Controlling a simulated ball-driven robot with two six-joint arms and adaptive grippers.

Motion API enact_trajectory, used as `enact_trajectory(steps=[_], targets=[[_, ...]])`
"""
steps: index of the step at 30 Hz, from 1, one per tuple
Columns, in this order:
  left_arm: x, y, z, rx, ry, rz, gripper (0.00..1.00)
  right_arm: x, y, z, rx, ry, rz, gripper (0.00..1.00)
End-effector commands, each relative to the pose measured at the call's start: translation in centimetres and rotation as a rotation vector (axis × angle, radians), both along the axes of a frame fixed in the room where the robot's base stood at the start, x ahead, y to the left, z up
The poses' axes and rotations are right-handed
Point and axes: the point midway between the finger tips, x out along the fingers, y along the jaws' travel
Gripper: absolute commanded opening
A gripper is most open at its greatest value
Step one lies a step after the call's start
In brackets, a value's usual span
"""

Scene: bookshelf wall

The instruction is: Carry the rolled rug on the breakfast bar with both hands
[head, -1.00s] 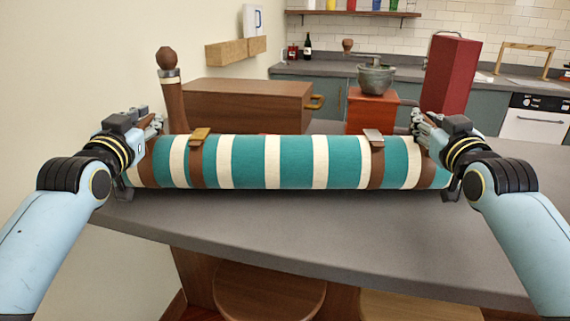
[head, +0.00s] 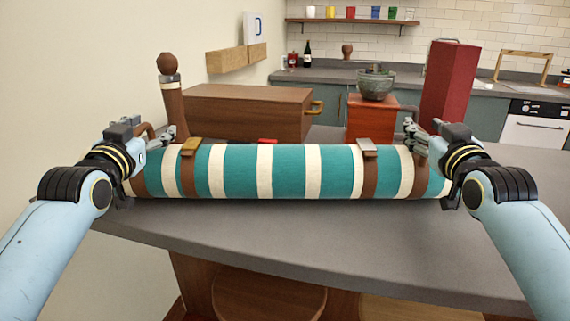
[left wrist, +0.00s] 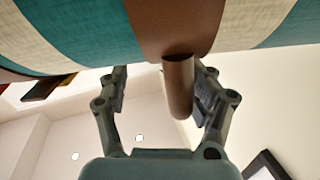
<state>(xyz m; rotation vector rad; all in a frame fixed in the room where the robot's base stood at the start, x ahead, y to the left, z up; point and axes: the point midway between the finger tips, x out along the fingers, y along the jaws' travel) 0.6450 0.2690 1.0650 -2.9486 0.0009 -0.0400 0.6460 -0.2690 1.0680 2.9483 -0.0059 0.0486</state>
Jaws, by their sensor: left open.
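The rolled rug (head: 285,172), striped teal and cream with brown straps and metal clasps, lies lengthwise across the breakfast bar (head: 310,230) in the head view. I cannot tell whether it touches the top. My left gripper (head: 172,135) is at its left end. In the left wrist view its open fingers stand on either side of a brown bar-shaped handle (left wrist: 179,88) on the rug (left wrist: 80,35), with a gap at the left finger. My right gripper (head: 412,132) is at the right end by a brown handle; its fingers are partly hidden and their closure is unclear.
Behind the rug stand a brown peg with a round top (head: 172,90), a wooden box (head: 250,108), a red-orange box (head: 372,118) bearing a bowl (head: 376,82), and a tall dark red block (head: 449,80). Bar surface in front of the rug is clear.

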Motion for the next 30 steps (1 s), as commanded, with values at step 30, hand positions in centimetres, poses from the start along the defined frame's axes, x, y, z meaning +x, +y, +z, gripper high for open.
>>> enact_trajectory(steps=[30], targets=[[-10.9,0.1,-0.6,0.001,0.006,0.000,0.76,0.0,-0.2,-0.2,-0.006,0.005,-0.001,0.38]])
